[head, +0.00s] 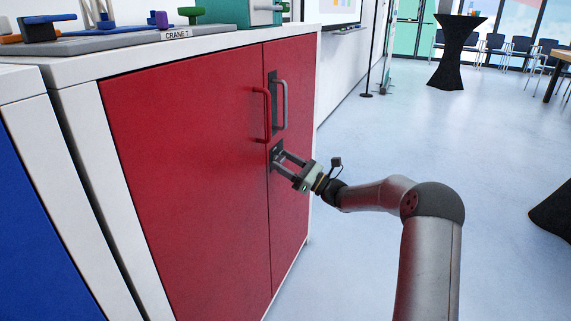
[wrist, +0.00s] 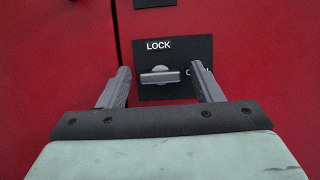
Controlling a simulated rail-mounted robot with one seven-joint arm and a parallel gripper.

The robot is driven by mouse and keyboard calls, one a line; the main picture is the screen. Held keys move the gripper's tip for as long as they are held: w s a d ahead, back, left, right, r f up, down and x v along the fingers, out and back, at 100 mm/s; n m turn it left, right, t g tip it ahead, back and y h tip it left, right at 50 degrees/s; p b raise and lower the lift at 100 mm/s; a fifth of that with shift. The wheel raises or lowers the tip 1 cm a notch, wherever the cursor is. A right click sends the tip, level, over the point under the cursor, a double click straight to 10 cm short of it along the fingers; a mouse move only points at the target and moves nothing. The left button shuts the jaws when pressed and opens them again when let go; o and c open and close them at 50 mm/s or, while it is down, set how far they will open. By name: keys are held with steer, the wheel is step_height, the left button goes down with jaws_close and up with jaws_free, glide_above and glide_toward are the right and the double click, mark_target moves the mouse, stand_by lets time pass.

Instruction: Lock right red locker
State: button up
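The red locker (head: 190,160) stands at the left in the head view, with two closed red doors. A grey handle (head: 281,104) and a red handle (head: 262,115) sit side by side near the door seam. Below them is a black lock plate, seen in the wrist view (wrist: 180,91), marked "LOCK" above and a partly covered word at the right. Its silver knob (wrist: 160,75) lies horizontal. My gripper (head: 279,163) is at the lock plate. In the wrist view its fingers (wrist: 163,80) are apart, one on each side of the knob, with gaps showing.
A blue cabinet (head: 40,230) stands left of the red locker. The white locker top (head: 60,66) carries a grey crane board (head: 110,38) labelled "CRANE T". Open floor (head: 360,140) lies to the right, with a black draped table (head: 457,50) far back.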

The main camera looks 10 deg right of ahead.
steer(key=c, duration=0.9)
steer(key=shift+o, duration=0.2)
steer(key=shift+n, duration=0.5)
steer(key=n+g, duration=0.3)
steer(key=n, duration=0.4)
steer(key=n+g+p, duration=0.1)
steer(key=n+g, duration=0.2)
steer(key=n, duration=0.4)
steer(key=n+g+h, duration=0.1)
steer(key=n+g, duration=0.1)
steer(key=n, duration=0.5)
steer(key=shift+w+d+r+g+p, duration=0.15)
steer(key=shift+w+g+p, duration=0.05)
steer(key=shift+g+p, duration=0.2)
steer(key=shift+n, duration=0.3)
steer(key=o, duration=1)
